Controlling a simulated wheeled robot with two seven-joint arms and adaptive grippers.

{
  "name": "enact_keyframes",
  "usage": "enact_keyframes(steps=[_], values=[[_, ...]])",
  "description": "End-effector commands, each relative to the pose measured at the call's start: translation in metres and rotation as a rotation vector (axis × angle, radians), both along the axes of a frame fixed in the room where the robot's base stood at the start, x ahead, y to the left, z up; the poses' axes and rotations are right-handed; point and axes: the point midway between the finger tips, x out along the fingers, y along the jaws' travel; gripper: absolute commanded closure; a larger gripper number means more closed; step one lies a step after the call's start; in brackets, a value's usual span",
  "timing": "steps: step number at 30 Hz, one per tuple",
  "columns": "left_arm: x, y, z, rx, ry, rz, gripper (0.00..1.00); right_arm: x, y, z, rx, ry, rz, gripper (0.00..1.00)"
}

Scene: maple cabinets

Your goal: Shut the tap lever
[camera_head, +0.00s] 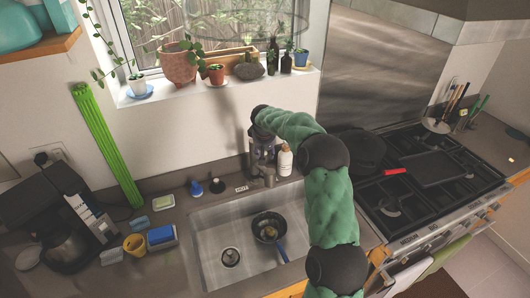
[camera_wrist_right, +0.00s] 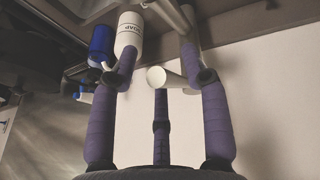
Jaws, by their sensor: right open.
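The grey metal tap (camera_head: 266,174) stands at the back rim of the sink, partly covered by my right gripper. My right gripper (camera_head: 263,150) points down over the tap, just left of the white soap bottle. In the right wrist view the purple fingers of my right gripper (camera_wrist_right: 159,62) are spread apart with nothing clamped. A pale cylinder with a round end (camera_wrist_right: 157,77), probably part of the tap, shows between the fingers. I cannot tell whether it touches them or which part is the lever. My left gripper is not in view.
The white soap bottle (camera_head: 285,160) stands close by the tap, near the left finger in the wrist view (camera_wrist_right: 130,32). A blue bottle (camera_head: 217,185) stands left of the tap. The sink (camera_head: 215,222) holds a small pan (camera_head: 268,227). Potted plants line the sill; a stove (camera_head: 430,178) is at right.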

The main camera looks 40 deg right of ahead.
Motion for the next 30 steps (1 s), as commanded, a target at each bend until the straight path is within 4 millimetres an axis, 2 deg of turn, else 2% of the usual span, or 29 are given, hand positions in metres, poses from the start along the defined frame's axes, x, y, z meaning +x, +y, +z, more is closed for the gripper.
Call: enact_keyframes(steps=[5,12,18,24,30], values=[[0.0,0.0,0.0,0.0,0.0,0.0,0.6,-0.004,0.005,0.021,-0.002,-0.005,0.0,0.53],[0.0,0.0,0.0,0.0,0.0,0.0,0.6,-0.017,0.017,0.065,-0.001,-0.004,0.0,0.53],[0.0,0.0,0.0,0.0,0.0,0.0,0.6,-0.025,0.025,0.095,-0.001,-0.004,0.001,0.53],[0.0,0.0,0.0,0.0,0.0,0.0,0.6,-0.029,0.028,0.109,0.0,-0.002,0.0,0.53],[0.0,0.0,0.0,0.0,0.0,0.0,0.6,-0.03,0.029,0.111,0.0,-0.001,0.0,0.53]])
